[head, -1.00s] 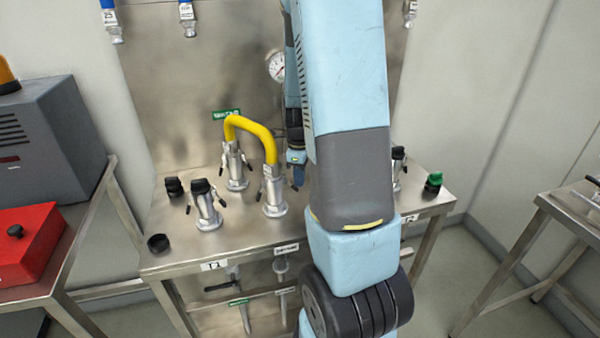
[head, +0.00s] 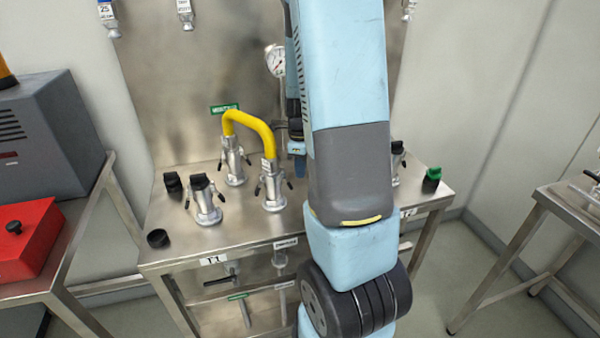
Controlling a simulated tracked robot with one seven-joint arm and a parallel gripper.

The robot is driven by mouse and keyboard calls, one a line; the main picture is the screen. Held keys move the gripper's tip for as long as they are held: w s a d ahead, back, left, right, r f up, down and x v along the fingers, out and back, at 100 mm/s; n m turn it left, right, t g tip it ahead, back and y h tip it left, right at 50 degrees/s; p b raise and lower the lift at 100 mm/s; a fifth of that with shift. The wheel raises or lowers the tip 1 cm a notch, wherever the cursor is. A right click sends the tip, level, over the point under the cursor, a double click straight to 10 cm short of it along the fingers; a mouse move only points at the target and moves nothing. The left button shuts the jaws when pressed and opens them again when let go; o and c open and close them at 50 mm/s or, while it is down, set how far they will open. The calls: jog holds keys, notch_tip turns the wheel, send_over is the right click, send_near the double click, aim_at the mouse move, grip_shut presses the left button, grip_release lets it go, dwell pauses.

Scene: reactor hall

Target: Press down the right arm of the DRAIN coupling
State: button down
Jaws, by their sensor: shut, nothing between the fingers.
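Several silver couplings with black side arms stand on the steel bench. I cannot read which one is labelled DRAIN. A yellow hose (head: 250,122) joins a rear coupling (head: 234,165) to a front coupling (head: 272,188). The front coupling has a black arm on each side; its right arm (head: 289,183) is close to my gripper in the picture. A black-capped coupling (head: 204,202) stands to the left. Another coupling (head: 397,165) is partly hidden behind my arm. My gripper (head: 299,174) is shut and empty, pointing down just right of the hose's front end. Whether it touches anything cannot be told.
The steel bench (head: 160,222) has loose black caps (head: 158,238) at left and a green cap (head: 432,174) at right. A gauge (head: 276,60) is on the back panel. A red box (head: 25,240) and grey case (head: 50,130) stand left; another table (head: 560,210) stands right.

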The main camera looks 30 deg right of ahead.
jog(key=shift+r, duration=2.4)
